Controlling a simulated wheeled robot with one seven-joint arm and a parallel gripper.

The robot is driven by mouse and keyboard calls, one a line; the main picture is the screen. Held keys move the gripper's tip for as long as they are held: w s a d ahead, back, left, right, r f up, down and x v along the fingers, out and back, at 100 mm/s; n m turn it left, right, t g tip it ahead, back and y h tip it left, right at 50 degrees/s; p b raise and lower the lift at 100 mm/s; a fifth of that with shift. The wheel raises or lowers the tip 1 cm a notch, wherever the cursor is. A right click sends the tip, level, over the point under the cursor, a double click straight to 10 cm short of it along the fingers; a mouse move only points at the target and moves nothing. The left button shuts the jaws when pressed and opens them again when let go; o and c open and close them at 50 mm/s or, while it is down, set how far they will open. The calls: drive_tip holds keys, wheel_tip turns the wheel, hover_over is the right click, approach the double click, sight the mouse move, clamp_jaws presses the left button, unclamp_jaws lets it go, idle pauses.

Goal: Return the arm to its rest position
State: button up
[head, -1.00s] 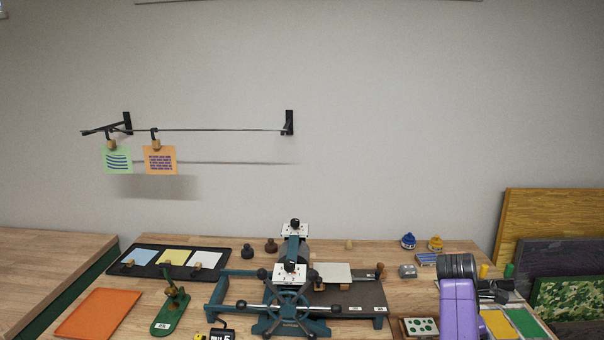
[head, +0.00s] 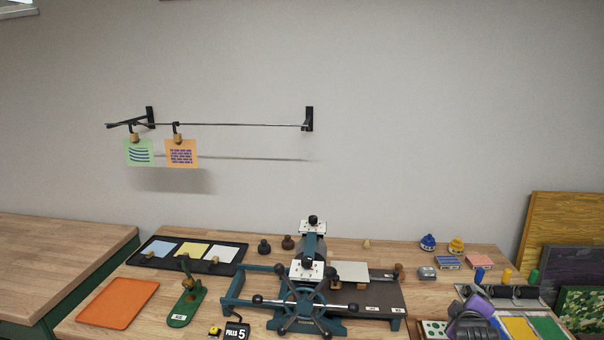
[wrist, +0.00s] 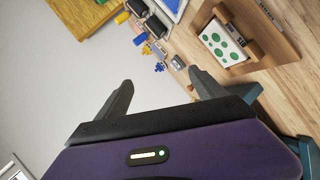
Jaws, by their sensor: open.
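My arm is purple and shows at the lower right in the head view, low over the right part of the workbench. In the wrist view my gripper (wrist: 160,95) has its two dark fingers spread wide apart with nothing between them. Beyond the fingers, the wrist view shows the pale wall and the bench edge with small items. The fingertips cannot be made out in the head view.
A teal press (head: 305,290) stands mid-bench. An orange tray (head: 117,303) and a black tray (head: 228,266) lie left. A wall rail (head: 230,125) holds two cards. A board with green dots (wrist: 222,42) and ink pads (head: 518,328) are near my arm.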

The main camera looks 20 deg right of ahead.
drive_tip(key=s+a+m+t+y+b, duration=0.1)
drive_tip(key=s+a+t+y, duration=0.35)
drive_tip(key=a, duration=0.95)
drive_tip(key=s+a+m+t+y+b, duration=0.15)
drive_tip(key=s+a+t, duration=0.5)
drive_tip(key=a, duration=0.85)
drive_tip(key=s+a+f+g+y+b, duration=0.1)
drive_tip(key=s+a+g+y, duration=0.1)
drive_tip(key=s+a, duration=0.5)
drive_tip(key=s+a+f+g+y+b, duration=0.1)
drive_tip(key=s+a, duration=0.5)
drive_tip(key=s, duration=0.8)
drive_tip(key=shift+a+g+y+b, duration=0.35)
drive_tip(key=shift+g+y+b, duration=0.05)
drive_tip(key=shift+y+b, duration=0.4)
